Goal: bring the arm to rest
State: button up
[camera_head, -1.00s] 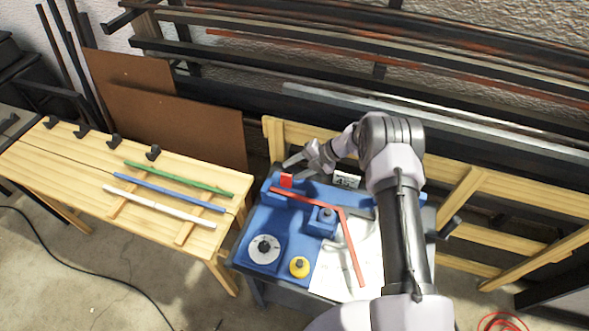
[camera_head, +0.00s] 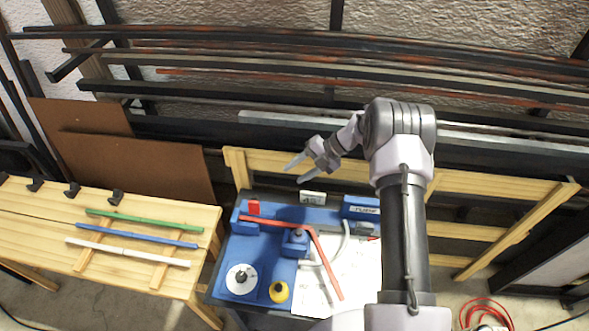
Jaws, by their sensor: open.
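My gripper (camera_head: 296,172) is open and empty. It shows above the back edge of the blue bending bench (camera_head: 222,284), pointing left, apart from the things on it. A bent red lath (camera_head: 275,224) lies on the bench, its corner by a blue block with a round post (camera_head: 295,241). My arm covers the bench's right side.
A wooden table (camera_head: 45,215) at left bears a green lath (camera_head: 145,219), a blue lath (camera_head: 140,236) and a white lath (camera_head: 125,252). A white dial (camera_head: 241,279) and a yellow knob (camera_head: 279,292) sit on the bench. A rack of long bars (camera_head: 240,60) lines the wall.

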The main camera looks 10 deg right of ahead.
jog(key=shift+r, duration=0.1)
jog(key=s+a+r+n+t+h+b, duration=0.15)
jog(key=s+r+n+b, duration=0.25)
jog(key=s+r+n, duration=0.45)
jog(key=s+a+r+n+h+b, duration=0.3)
jog(key=s+r+n, duration=0.3)
jog(key=r+n, duration=0.45)
jog(key=s+f+n+t+h+b, duration=0.2)
jog(key=s+n+t+b, duration=0.1)
jog(key=s+n, duration=1.4)
jog(key=s+b, duration=0.1)
jog(key=s, duration=0.2)
jog(key=shift+s+d+n+b, duration=0.15)
jog(key=shift+d+n+b, duration=0.1)
jog(key=shift+n+b, duration=0.1)
